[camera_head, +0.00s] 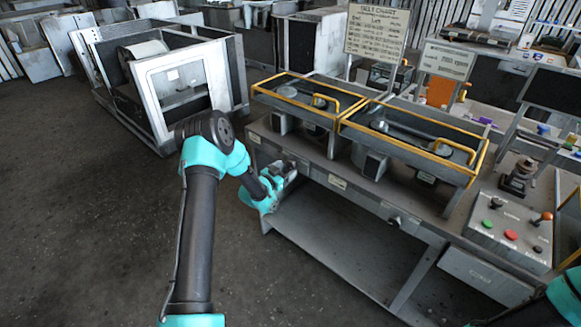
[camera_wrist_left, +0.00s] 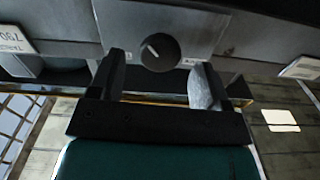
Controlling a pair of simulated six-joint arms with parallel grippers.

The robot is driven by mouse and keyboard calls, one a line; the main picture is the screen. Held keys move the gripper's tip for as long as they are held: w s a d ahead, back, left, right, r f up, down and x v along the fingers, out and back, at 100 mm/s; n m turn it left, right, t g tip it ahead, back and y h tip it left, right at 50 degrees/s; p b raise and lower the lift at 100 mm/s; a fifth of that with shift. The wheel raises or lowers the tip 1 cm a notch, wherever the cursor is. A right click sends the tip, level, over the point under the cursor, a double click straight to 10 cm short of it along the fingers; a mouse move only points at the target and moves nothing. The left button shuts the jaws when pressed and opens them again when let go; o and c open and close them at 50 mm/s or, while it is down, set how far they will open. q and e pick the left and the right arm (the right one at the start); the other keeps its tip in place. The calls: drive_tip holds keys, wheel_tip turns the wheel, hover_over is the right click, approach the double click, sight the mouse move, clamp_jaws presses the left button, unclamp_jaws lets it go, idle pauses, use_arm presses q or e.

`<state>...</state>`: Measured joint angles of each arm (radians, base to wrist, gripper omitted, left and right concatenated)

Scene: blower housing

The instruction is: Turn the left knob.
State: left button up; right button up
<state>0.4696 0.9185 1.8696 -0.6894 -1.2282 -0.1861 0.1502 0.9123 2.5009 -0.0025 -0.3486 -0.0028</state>
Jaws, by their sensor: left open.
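The left knob (camera_wrist_left: 160,52) is a round dark knob with a pale pointer line, on a light grey plate on the bench's front face. In the left wrist view it lies between the tips of my left gripper (camera_wrist_left: 160,66), whose fingers are spread with a gap on either side of the knob. In the head view my left gripper (camera_head: 283,171) is at the left end of the bench front and largely hides this knob. Another knob (camera_head: 395,221) is farther right on the same front. My right gripper does not show.
The grey bench (camera_head: 338,183) carries two yellow-railed trays (camera_head: 412,140). A control box (camera_head: 510,232) with buttons and a joystick stands at the right. A white-framed housing (camera_head: 190,85) is on the floor at the back left. The floor left of the bench is clear.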

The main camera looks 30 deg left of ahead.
sight(290, 166)
use_arm(q)
drive_tip(key=shift+w+d, duration=0.15)
drive_tip(key=shift+w, duration=0.7)
drive_tip(key=shift+w+d, duration=0.15)
drive_tip(key=shift+w, duration=0.65)
drive_tip(key=c, duration=0.9)
